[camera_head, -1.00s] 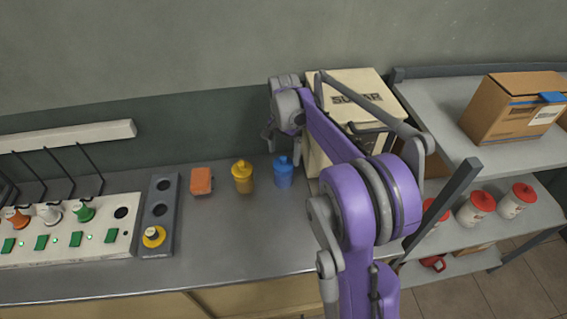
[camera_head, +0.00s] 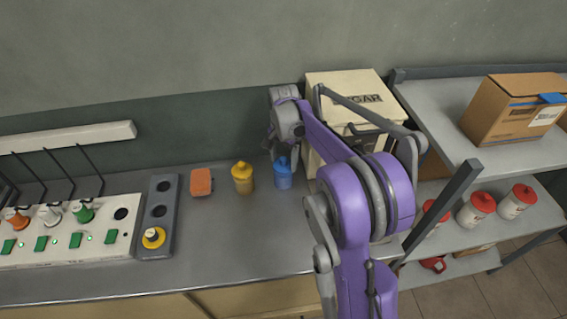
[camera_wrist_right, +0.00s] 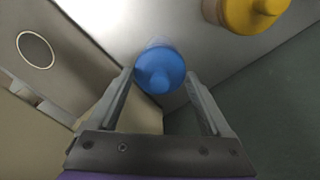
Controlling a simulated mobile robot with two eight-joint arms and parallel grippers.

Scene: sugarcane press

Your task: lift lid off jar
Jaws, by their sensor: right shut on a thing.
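A blue jar (camera_head: 283,181) stands on the grey counter beside the cream SUGAR box, with its blue knobbed lid (camera_head: 282,163) on top. In the right wrist view, the blue lid (camera_wrist_right: 160,72) lies between the fingertips of my right gripper (camera_wrist_right: 160,76). My right gripper (camera_head: 282,147) is over the jar from above, shut on the lid. The lid still appears seated on the jar. A yellow jar (camera_head: 243,178) with a yellow lid stands just to the left. My left gripper is not in view.
The SUGAR box (camera_head: 340,84) stands close behind and right of the blue jar. An orange-red block (camera_head: 201,181), a grey holder (camera_head: 160,205) and a switch panel (camera_head: 70,249) are to the left. A shelf (camera_head: 450,115) stands right. The front counter is clear.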

